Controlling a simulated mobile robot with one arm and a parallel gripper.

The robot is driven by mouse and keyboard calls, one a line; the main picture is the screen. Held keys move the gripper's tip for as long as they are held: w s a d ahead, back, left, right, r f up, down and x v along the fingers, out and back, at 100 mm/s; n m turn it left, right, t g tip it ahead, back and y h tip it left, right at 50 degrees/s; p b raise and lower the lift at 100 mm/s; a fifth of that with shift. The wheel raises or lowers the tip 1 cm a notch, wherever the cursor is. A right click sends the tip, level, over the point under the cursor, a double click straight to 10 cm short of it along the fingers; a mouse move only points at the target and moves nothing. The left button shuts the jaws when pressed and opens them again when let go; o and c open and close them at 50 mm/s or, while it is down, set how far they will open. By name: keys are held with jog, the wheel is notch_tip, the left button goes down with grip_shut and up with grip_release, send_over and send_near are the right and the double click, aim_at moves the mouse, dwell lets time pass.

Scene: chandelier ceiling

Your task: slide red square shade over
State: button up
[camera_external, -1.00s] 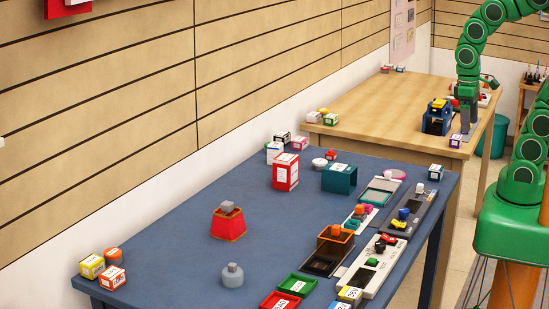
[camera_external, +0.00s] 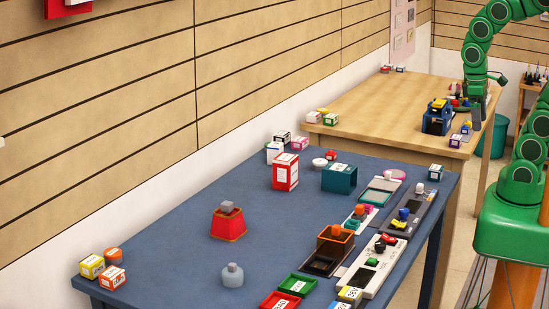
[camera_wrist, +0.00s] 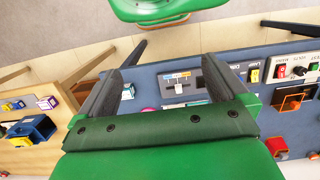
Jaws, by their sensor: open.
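The red square shade (camera_external: 229,223), a red tapered piece with a grey block on top, stands upright on the blue table, left of its middle.
The blue table (camera_external: 165,245) carries a white-and-red box (camera_external: 286,171), a teal holder (camera_external: 339,179), a grey knobbed weight (camera_external: 232,275) and an orange open frame (camera_external: 335,241). Panels with knobs line its right side. A blue holder (camera_external: 437,118) stands on the wooden table (camera_external: 375,115).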

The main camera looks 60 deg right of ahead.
jog(key=w+a+r+t, duration=0.1)
jog(key=w+a, duration=0.4)
jog(key=w, duration=0.9)
jog(key=w+a+r+h, duration=0.15)
jog(key=w+a, duration=0.35)
jog(key=w, duration=0.9)
jog(key=w+a+r+t, duration=0.15)
jog(key=w+a, duration=0.35)
jog(key=w, duration=1)
jog(key=y, duration=0.2)
send_over(228, 203)
jog(key=shift+t+h, duration=0.25)
jog(key=shift+t, duration=0.2)
jog(key=f, duration=1.9)
jog(key=shift+s+d, duration=0.25)
jog(key=shift+a+f, duration=0.25)
jog(key=shift+a, duration=0.05)
